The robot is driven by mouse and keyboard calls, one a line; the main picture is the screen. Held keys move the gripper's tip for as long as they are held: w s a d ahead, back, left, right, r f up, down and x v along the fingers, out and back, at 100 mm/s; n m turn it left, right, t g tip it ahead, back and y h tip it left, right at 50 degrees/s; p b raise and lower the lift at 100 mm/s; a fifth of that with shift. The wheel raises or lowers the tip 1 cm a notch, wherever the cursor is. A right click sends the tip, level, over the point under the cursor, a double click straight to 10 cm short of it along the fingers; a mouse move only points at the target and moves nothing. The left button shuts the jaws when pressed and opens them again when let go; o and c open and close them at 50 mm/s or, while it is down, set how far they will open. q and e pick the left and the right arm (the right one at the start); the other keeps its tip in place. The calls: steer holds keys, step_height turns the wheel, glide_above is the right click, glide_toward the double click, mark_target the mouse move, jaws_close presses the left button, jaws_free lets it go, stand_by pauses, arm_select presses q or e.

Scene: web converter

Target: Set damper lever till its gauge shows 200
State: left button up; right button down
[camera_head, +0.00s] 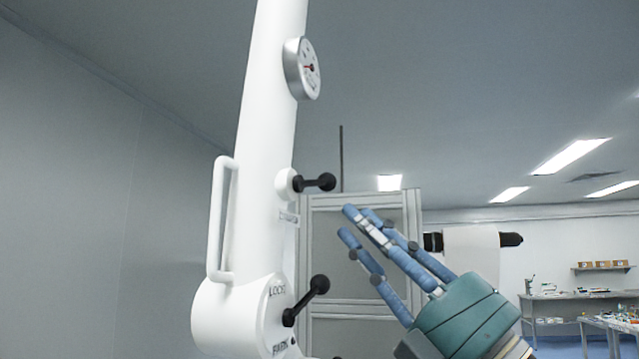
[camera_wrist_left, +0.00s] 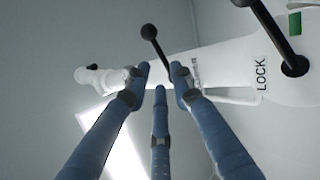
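A white column carries a round gauge (camera_head: 308,68) near its top; its red needle points left and its numbers are too small to read. Below, a short black lever with a ball knob (camera_head: 318,183) sticks out from a white hub; its label is unreadable. I take it as the damper lever. The left wrist view shows this lever (camera_wrist_left: 156,45) just beyond my fingertips. My left gripper (camera_head: 352,220), with three blue fingers, is open and empty, to the lower right of the knob and apart from it. My right gripper is not in view.
A second black ball lever (camera_head: 308,298) sits lower on the column beside the LOCK and PARK labels; it also shows in the left wrist view (camera_wrist_left: 275,40). A white handle (camera_head: 216,220) is on the column's left. A framed panel (camera_head: 320,255) stands behind.

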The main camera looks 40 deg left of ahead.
mark_target(318, 183)
arm_select(q)
steer(key=p+x, duration=0.4)
steer(key=x, duration=0.5)
steer(key=shift+a+r, duration=0.15)
steer(key=shift+r, duration=0.05)
steer(key=shift+w, duration=0.1)
jaws_close()
